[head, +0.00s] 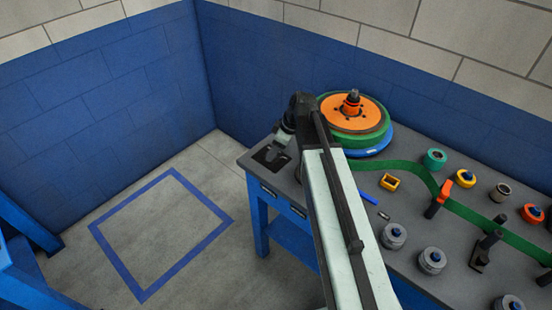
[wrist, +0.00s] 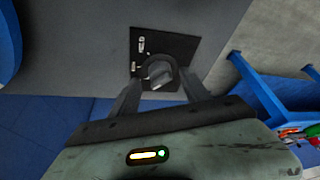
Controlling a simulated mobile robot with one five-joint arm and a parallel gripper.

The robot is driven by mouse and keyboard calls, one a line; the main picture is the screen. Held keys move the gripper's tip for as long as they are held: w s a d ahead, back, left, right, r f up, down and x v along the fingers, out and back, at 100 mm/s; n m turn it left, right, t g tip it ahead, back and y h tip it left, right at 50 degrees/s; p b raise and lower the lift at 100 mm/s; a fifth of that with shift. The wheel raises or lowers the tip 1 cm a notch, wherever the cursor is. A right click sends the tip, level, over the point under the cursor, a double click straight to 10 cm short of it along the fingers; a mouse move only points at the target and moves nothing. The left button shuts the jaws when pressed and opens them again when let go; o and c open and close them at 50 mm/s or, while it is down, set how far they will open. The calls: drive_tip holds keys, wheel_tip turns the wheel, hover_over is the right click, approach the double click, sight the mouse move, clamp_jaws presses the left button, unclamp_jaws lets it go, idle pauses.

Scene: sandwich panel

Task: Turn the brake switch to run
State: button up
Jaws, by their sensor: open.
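The brake switch is a dark knob (wrist: 160,73) with a paler grip bar across it, on a black square plate (wrist: 180,48) with small white markings at its left. The plate (head: 264,158) shows in the head view at the bench's left corner, partly covered by my arm's end. My gripper (wrist: 160,88) is open over the plate, one finger to each side of the knob. I cannot tell whether the fingers touch it. The bar looks slightly tilted in the wrist view; its setting is too blurred to read.
The grey bench (head: 355,225) carries an orange and green reel (head: 365,113) behind my arm, with a green strap (head: 400,168) running right. A blue floor square (head: 192,192) lies left of the bench.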

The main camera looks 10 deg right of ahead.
drive_tip(key=shift+x, duration=0.85)
drive_tip(key=shift+r, duration=0.1)
